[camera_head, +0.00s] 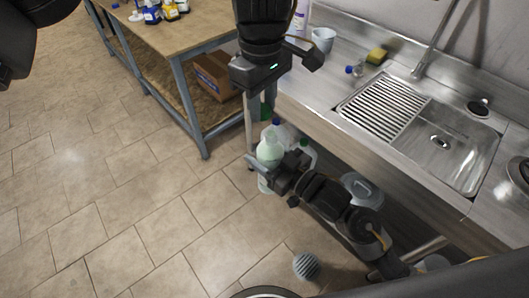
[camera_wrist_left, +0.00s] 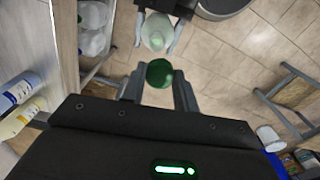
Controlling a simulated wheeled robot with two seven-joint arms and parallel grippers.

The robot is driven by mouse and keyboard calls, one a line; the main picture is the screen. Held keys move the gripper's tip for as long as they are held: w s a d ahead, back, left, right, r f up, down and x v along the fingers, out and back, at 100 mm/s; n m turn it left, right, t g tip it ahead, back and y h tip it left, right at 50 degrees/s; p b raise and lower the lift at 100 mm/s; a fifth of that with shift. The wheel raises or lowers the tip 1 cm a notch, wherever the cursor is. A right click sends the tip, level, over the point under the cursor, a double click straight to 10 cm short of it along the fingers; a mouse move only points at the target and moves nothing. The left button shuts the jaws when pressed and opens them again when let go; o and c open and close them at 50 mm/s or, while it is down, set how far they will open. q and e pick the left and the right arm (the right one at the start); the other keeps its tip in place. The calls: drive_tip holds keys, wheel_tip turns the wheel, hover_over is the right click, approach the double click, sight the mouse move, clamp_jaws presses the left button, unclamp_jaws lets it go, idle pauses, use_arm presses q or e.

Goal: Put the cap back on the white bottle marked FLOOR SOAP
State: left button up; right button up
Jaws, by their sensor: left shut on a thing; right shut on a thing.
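A pale greenish-white bottle (camera_head: 270,151) is low in front of the counter in the head view; no label is readable. My right gripper (camera_head: 268,165) is shut around it; the bottle (camera_wrist_left: 157,32) also shows between that gripper's fingers in the left wrist view. My left gripper (camera_head: 264,108) is above the bottle, pointing down. It is shut on a green cap (camera_wrist_left: 159,73), which shows as a small green patch (camera_head: 266,113) in the head view. The cap looks apart from the bottle; the exact gap cannot be told.
More jugs (camera_head: 307,152) stand close by under the counter. A sink (camera_head: 440,142) and drainer are set in the counter (camera_head: 300,95). A wooden workbench (camera_head: 165,35) with small bottles stands left, a cardboard box (camera_head: 213,75) on its shelf. The tiled floor (camera_head: 100,170) is mostly clear; a ribbed grey ball (camera_head: 306,265) is nearer.

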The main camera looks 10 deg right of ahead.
use_arm(q)
drive_tip(key=shift+s+d+r, duration=0.15)
drive_tip(key=shift+d+r, duration=0.05)
drive_tip(key=shift+d, duration=0.25)
drive_tip(key=shift+s+d+r, duration=0.1)
drive_tip(key=shift+d+r, duration=0.1)
drive_tip(key=shift+d, duration=0.2)
drive_tip(key=shift+f, duration=0.1)
drive_tip(key=shift+f, duration=1.9)
drive_tip(key=shift+f, duration=0.1)
drive_tip(key=shift+f, duration=0.8)
drive_tip(key=shift+f, duration=0.5)
